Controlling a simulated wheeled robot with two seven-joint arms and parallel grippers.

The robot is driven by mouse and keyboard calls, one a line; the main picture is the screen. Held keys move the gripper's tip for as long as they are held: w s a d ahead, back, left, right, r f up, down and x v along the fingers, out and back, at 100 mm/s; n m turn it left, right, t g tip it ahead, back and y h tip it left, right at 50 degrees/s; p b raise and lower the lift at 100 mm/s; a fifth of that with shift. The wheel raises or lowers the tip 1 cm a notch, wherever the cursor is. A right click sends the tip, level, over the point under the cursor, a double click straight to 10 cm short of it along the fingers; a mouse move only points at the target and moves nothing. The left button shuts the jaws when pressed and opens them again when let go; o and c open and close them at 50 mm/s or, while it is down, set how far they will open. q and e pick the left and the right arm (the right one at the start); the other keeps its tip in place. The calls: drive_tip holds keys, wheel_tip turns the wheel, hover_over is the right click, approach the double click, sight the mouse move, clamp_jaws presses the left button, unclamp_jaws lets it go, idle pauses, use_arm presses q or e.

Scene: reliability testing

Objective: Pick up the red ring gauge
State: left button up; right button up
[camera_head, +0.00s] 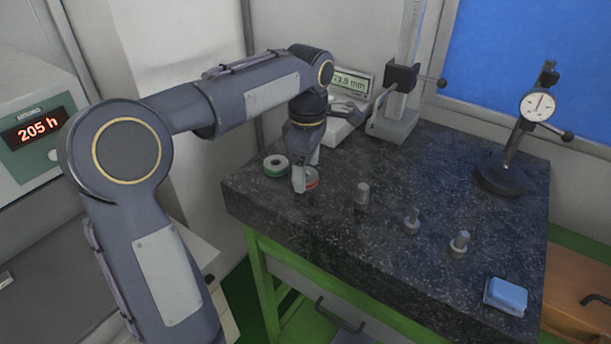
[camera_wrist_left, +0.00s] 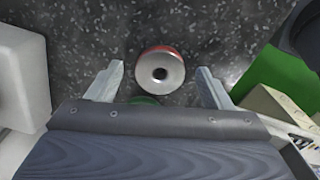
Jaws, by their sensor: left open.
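The red ring gauge (camera_head: 311,179) lies on the dark granite plate (camera_head: 400,225) near its left edge, partly hidden by my left gripper's finger. In the left wrist view the red ring gauge (camera_wrist_left: 160,72) shows a metal face with a central hole and a red rim. My left gripper (camera_head: 305,175) points down over it. Its fingers (camera_wrist_left: 162,85) are apart, one on each side of the ring in the wrist picture, with gaps between. The green ring gauge (camera_head: 275,165) lies just left of the red one; its edge shows in the wrist view (camera_wrist_left: 144,100).
Several metal cylinders, such as one upright (camera_head: 362,195), stand to the right on the plate. A dial gauge stand (camera_head: 503,178) is at the right, a blue box (camera_head: 506,296) at the front right. A height gauge (camera_head: 394,122) and a display (camera_head: 352,82) stand behind.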

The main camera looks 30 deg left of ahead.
use_arm(q)
drive_tip(key=shift+f, duration=0.45)
drive_tip(key=shift+c, duration=0.3)
drive_tip(key=c, duration=1.2)
drive_tip(key=shift+r, duration=0.1)
